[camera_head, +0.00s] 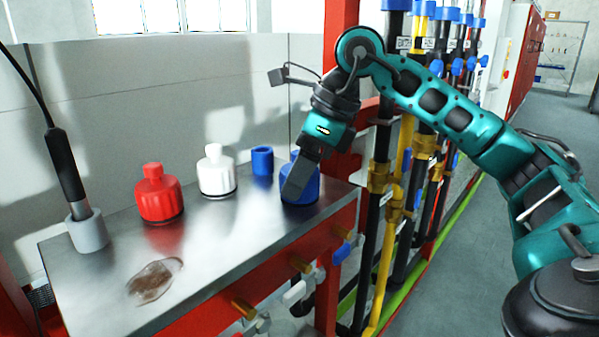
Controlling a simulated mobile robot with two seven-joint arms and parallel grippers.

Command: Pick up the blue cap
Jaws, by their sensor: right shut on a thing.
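A short blue cap (262,161), like a small cylinder, stands on the metal table behind and left of my right gripper and apart from it. A blue bottle (311,190) stands at the table's right end, partly hidden by the gripper. My right gripper (296,185) comes down from above, and its dark fingers are shut on the blue bottle. The far finger and the exact contact are hidden. My left gripper is not in view.
A white bottle (216,172) and a red bottle (160,196) stand left of the cap. A black corded tool (65,170) rests in a grey holder (88,233). A brown stain (152,281) marks the table front. Vertical pipes (377,220) stand close on the right.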

